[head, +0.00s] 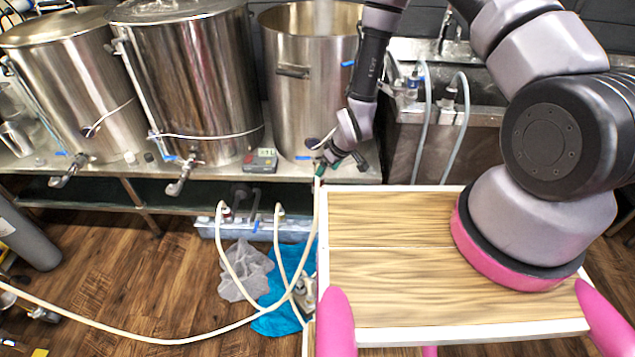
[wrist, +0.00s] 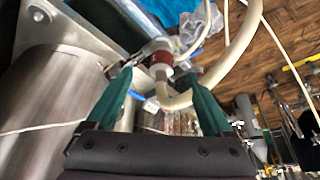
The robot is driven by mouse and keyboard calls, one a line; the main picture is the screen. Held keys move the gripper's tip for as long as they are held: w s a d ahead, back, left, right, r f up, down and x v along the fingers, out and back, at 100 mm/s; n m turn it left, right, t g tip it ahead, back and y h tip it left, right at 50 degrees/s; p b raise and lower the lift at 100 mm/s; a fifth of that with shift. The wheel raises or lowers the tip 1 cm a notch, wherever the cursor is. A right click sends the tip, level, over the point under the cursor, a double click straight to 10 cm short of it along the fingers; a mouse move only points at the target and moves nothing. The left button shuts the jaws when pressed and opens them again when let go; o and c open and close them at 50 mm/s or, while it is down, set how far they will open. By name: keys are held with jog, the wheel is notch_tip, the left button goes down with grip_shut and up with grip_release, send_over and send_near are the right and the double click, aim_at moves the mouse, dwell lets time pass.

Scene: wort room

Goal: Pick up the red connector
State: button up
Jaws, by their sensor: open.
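The red connector (wrist: 161,58) shows in the wrist view as a short red collar on a metal fitting, with a pale hose (wrist: 176,102) curving from its lower end. My gripper (wrist: 158,76) is open, its two green fingers pointing toward the connector. In the picture the collar lies between and slightly beyond the fingertips; neither finger is seen closed on it. In the head view my gripper (head: 322,168) is at the front edge of the steel bench, below the right-hand kettle, beside the upper end of a pale hose. I cannot make out the red connector there.
Three steel kettles (head: 190,90) stand on the bench, with valves along its front. A scale (head: 260,160) sits between two of them. Pale hoses (head: 240,275) hang and trail across the wood floor. A sink (head: 440,130) is at right. A blue cloth (head: 285,280) lies below.

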jog(key=x, duration=0.8)
jog(key=shift+w+a+f, duration=0.1)
jog(key=shift+a, duration=0.15)
grip_shut()
